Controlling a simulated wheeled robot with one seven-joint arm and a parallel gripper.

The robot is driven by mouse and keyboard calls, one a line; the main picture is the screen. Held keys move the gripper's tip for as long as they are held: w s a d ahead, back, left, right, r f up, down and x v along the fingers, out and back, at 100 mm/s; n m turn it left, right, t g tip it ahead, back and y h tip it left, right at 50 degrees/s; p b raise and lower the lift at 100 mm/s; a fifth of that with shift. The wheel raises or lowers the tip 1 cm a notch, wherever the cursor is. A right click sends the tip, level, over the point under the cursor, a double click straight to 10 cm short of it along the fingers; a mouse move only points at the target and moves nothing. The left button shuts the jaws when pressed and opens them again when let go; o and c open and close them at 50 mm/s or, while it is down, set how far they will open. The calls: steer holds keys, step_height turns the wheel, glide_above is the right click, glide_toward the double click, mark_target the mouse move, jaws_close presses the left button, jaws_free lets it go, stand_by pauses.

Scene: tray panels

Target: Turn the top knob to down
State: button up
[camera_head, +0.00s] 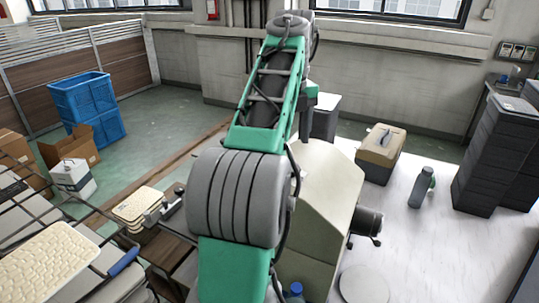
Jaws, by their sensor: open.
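My green and grey arm rises through the middle of the view and bends over at the top. My gripper cannot be made out; the end of the arm is hidden behind its own links. A beige box-like cabinet (326,205) with sloped faces stands just right of my arm, partly covered by it. No knob can be made out on the faces that show, so its position cannot be told.
Trays with light contents (52,268) lie on a rack at the lower left. Blue crates (88,105) and a cardboard box (70,150) stand behind. At right are a tan case (381,155), a grey bottle (421,188) and stacked dark bins (497,155), with clear floor between.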

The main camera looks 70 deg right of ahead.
steer(key=shift+s+d+m, duration=0.2)
steer(key=shift+s+m, duration=0.15)
steer(key=shift+m, duration=0.05)
steer(key=shift+f, duration=0.25)
step_height(320, 180, down, 6)
steer(key=shift+w+r, duration=0.1)
steer(key=shift+f, duration=0.6)
steer(key=shift+c, duration=0.5)
steer(key=c, duration=1.3)
